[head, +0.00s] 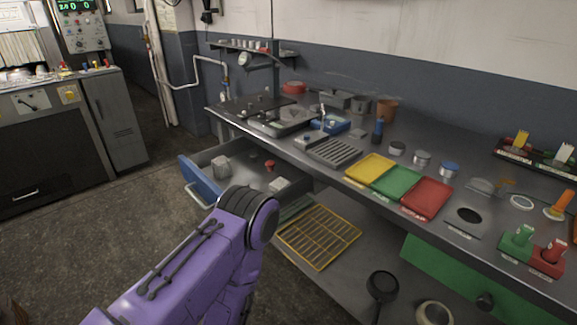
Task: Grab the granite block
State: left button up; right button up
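A grey, speckled-looking block (220,166) sits in the open blue-fronted drawer (199,181), near its left end. It could be the granite block. I cannot tell for certain from this distance which one is granite. My purple arm comes in from the lower left and bends in front of the drawer. Neither of my grippers shows in the head view.
A small red item (269,165) lies in the drawer between the blocks. The steel workbench (330,185) above holds yellow (370,167), green (396,181) and red (427,198) trays. A yellow wire rack (319,237) lies below. Open floor (110,215) is at left.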

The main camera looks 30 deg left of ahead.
aim_at(222, 167)
jog(key=z, duration=1.3)
jog(key=k, duration=1.15)
jog(key=u, duration=1.7)
jog(key=i, duration=0.1)
jog(key=z, duration=0.25)
